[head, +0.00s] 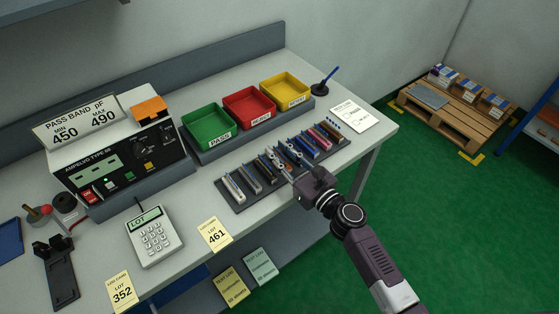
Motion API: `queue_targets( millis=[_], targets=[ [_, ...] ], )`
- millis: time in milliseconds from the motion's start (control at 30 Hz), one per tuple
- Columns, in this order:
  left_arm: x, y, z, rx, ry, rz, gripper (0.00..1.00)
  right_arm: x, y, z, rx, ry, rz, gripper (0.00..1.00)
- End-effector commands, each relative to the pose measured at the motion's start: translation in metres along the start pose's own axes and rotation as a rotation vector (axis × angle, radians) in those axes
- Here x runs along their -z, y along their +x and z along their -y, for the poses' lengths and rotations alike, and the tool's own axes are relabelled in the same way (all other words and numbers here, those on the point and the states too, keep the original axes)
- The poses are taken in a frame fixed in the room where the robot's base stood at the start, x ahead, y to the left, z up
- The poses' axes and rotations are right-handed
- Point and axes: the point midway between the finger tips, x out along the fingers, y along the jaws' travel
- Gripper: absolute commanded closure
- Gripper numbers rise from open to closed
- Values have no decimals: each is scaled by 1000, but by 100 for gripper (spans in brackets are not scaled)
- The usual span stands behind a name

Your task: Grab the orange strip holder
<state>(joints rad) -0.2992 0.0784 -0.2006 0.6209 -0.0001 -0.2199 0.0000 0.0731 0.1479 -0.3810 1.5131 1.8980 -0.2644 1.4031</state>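A dark rack (236,206) on the bench holds a row of several slim strip holders in different colours. A pale holder (232,188) stands at its left end, and blue (308,145) and reddish (322,138) ones stand towards its right. I cannot make out an orange holder for sure; the middle of the row is partly hidden by my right gripper. My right gripper (282,158) is over the middle of the rack, its fingers apart, low among the holders. Whether it touches one cannot be told. My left gripper is not in view.
Green (208,127), red (249,107) and yellow (286,91) bins stand behind the rack. A meter (120,155) with an orange part on top is at left, with a keypad device (155,237) in front. A paper sheet (349,117) lies right of the rack.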

Motion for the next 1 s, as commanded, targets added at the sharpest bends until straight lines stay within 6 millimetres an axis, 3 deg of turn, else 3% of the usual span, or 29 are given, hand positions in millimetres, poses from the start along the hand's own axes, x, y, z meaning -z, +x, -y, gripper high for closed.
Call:
queue_targets(
  millis=[67, 267, 767, 1000],
  targets=[
    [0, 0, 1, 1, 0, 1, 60, 0, 0, 0, 0, 0, 0, 79],
    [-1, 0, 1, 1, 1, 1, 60, 0, 0, 0, 0, -1, 0, 100],
    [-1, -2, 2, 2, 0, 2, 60, -3, 0, 0, -1, -2, 1, 100],
    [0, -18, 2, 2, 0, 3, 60, -30, -1, 0, -2, -5, 1, 100]
  ],
)
